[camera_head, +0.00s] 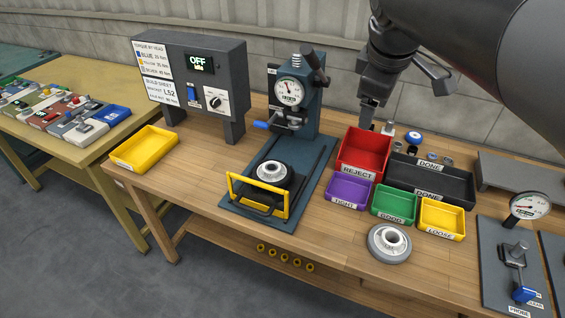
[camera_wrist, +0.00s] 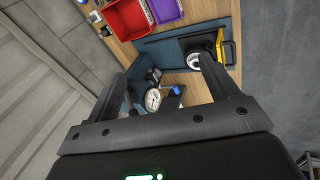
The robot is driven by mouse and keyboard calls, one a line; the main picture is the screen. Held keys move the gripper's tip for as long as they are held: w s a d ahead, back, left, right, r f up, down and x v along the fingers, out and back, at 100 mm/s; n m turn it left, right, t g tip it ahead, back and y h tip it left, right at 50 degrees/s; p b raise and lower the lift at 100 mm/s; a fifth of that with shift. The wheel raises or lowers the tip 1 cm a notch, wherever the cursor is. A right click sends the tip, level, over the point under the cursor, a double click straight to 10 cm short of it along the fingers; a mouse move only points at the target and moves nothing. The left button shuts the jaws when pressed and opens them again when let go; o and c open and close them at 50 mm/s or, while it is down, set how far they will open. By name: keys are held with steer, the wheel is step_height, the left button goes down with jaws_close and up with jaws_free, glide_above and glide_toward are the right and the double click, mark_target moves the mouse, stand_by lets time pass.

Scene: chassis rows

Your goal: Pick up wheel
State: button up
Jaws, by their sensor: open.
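A grey wheel-like disc with a raised hollow hub (camera_head: 389,243) lies flat near the front edge of the wooden bench, in front of the green and yellow bins. A second round metal part (camera_head: 271,171) sits in the press fixture behind a yellow guard; its pale ring also shows in the wrist view (camera_wrist: 194,61). I cannot tell for certain which one is the task's wheel. My gripper (camera_head: 368,113) hangs above the back of the bench, behind the red bin, well away from both. In the wrist view its two fingers (camera_wrist: 172,65) are apart with nothing held between them.
The press with its dial gauge (camera_head: 290,92) stands tall left of my gripper. The red reject bin (camera_head: 364,152), black done tray (camera_head: 432,180) and small bins crowd the middle. A gauge stand (camera_head: 515,250) is at right. The bench left of the disc is clear.

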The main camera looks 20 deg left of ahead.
steer(key=w+a+r+n, duration=0.15)
steer(key=a+n, duration=0.25)
steer(key=a, duration=0.5)
steer(key=w+a+n, duration=0.2)
steer(key=a+n, duration=0.2)
steer(key=a, duration=0.4)
steer(key=n+g, duration=0.5)
steer(key=n, duration=0.6)
glide_above(271, 163)
steer(key=s+d, duration=0.1)
step_height(271, 163, down, 30)
steer(key=shift+h, duration=0.4)
steer(key=shift+s+f, duration=0.15)
steer(key=shift+f, duration=1.35)
steer(key=shift+s+f, duration=0.1)
steer(key=shift+f, duration=1.35)
steer(key=shift+c, duration=0.2)
steer(key=shift+a, duration=0.1)
steer(key=c, duration=1.3)
